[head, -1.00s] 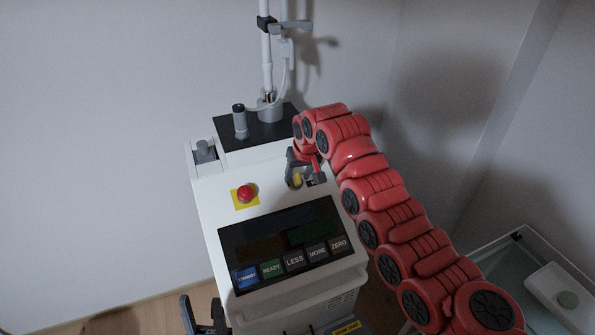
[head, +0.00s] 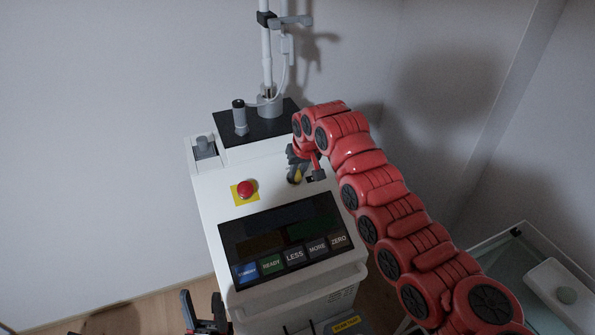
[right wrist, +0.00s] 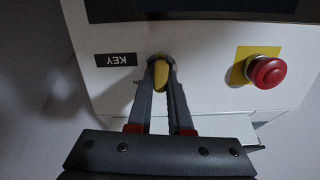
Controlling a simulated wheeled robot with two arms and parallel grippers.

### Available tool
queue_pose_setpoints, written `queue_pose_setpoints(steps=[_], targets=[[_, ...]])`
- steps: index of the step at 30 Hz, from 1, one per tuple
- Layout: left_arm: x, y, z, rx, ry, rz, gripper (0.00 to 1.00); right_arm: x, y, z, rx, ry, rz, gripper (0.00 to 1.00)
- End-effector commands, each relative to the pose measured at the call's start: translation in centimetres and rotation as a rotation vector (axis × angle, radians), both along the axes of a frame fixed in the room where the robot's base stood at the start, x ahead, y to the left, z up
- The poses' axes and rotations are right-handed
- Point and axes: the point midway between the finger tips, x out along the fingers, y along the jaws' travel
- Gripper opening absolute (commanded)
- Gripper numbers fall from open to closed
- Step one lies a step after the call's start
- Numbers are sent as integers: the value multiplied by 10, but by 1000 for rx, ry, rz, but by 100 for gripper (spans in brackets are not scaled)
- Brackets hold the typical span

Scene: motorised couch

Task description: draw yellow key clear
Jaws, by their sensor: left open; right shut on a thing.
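The yellow key (head: 297,177) is on the white console's top, right of the red button. In the right wrist view the yellow key (right wrist: 160,75) stands at the round metal lock beside the "KEY" label (right wrist: 115,60). My right gripper (head: 304,174) is shut on the key, with a finger on either side of it in the right wrist view (right wrist: 161,90). The key's inner end is hidden, so I cannot tell how deep it sits. My left gripper (head: 204,317) is open and empty at the bottom edge, low beside the console's front.
A red button on a yellow plate (head: 246,191) sits near the key. The display panel (head: 284,240) with several labelled buttons is in front. A grey knob (head: 205,147), a dark cylinder (head: 240,119) and a pole (head: 267,55) stand behind. A glass-sided basin (head: 515,240) is at right.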

Motion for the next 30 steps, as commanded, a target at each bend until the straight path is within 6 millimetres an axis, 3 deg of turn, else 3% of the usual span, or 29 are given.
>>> queue_pose_setpoints(steps=[12, 30], targets=[[0, 0, -3, 0, 0, 0, 50, -1, 0, 2, 0, 1, 0, 0], [0, 0, -15, 0, 0, 0, 50, -9, -3, 20, 1, -2, 0, 0]])
